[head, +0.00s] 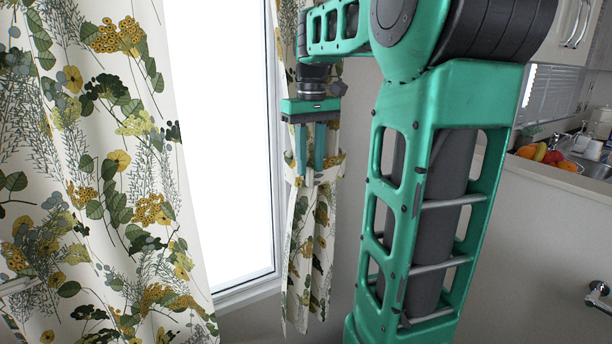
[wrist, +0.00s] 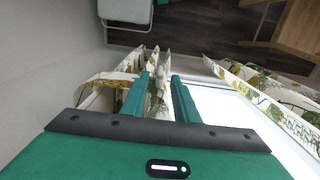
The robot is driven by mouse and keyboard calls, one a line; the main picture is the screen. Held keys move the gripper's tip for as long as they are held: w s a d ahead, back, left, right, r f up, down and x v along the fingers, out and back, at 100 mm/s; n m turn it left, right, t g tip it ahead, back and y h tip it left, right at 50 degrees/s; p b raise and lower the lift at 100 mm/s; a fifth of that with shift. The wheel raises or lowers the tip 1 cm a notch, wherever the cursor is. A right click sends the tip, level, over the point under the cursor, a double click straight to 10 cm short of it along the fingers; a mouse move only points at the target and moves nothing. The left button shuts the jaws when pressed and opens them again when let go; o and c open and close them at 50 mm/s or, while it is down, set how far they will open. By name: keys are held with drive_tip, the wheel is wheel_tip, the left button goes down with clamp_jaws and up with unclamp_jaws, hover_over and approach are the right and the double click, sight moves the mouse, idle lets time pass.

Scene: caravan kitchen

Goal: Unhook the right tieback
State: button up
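The right curtain (head: 308,245), cream with a green and yellow leaf print, hangs gathered beside the window in the head view. The right tieback (head: 335,163), a band in the same print, wraps its middle. In the wrist view the tieback (wrist: 103,80) shows as a band left of the fingers, with curtain folds (wrist: 158,104) beyond and between them. My gripper (head: 310,178) points down at the tieback's height, in front of the curtain. Its two teal fingers (wrist: 160,75) stand apart with a visible gap. The hook cannot be made out clearly, and contact at the fingertips is unclear.
The bright window (head: 222,140) lies left of the gathered curtain. A wide left curtain (head: 95,180) hangs beyond it. My arm blocks much of the wall to the right. A counter with fruit (head: 545,155) and a sink (head: 590,165) stands at far right.

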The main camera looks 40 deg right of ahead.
sight(310, 168)
drive_tip(key=shift+f, duration=1.7)
clamp_jaws()
